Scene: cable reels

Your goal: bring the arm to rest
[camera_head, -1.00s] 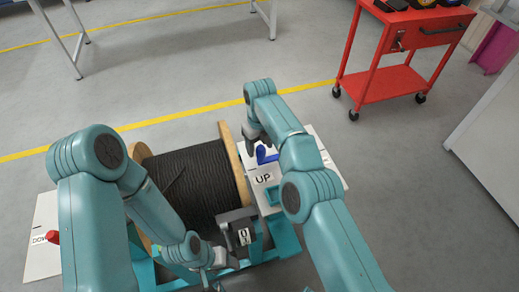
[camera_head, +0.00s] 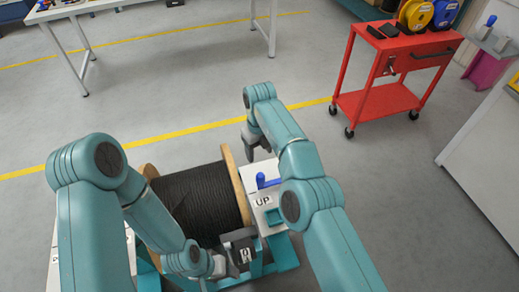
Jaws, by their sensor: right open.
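My right arm reaches in from the lower right. Its gripper (camera_head: 257,150) is open and empty, above and beyond the blue lever (camera_head: 268,181) on the white panel marked UP (camera_head: 262,201), apart from the lever. My left arm comes in from the left and bends down to the front of the cable reel. Its gripper (camera_head: 214,268) is low near a dark block with a light label (camera_head: 241,249); its fingers are too hidden to tell open from shut.
The black cable reel (camera_head: 200,203) with wooden flanges sits in a teal stand between my arms. A red cart (camera_head: 405,60) with yellow and blue spools stands at the back right. A white table (camera_head: 125,3) is at the back left. Grey floor between is clear.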

